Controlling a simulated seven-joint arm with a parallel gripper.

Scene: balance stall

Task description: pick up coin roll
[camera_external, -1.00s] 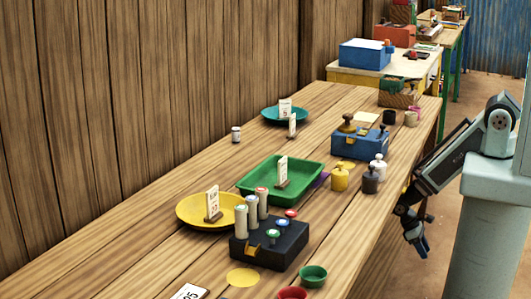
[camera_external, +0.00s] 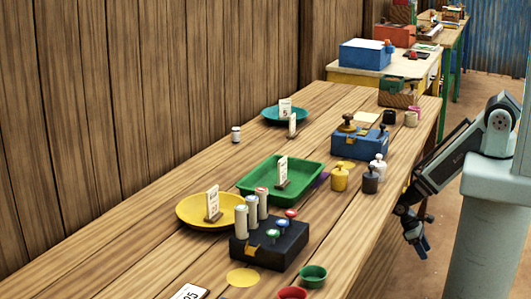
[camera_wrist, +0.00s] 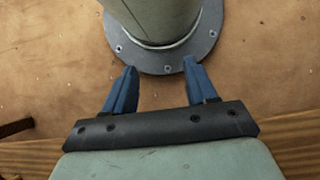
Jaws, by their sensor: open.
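Three upright cream cylinders with coloured tops, which look like coin rolls (camera_external: 251,210), stand at the left side of a black box (camera_external: 270,247). A small white cylinder with a dark band (camera_external: 236,134) stands alone near the wall; I cannot tell if it is also a coin roll. My gripper (camera_external: 420,248) hangs low beside the table's right edge, pointing down, far from these cylinders. In the wrist view my gripper (camera_wrist: 159,68) is open, with its blue fingers apart and nothing between them. No coin roll shows in the wrist view.
The table (camera_external: 130,260) also bears a yellow plate (camera_external: 188,212), a green tray (camera_external: 310,172), a teal plate (camera_external: 270,116), a blue box (camera_external: 360,146), a yellow weight (camera_external: 340,179), a green bowl (camera_external: 313,275) and a red bowl (camera_external: 292,293). The front left of the table is bare.

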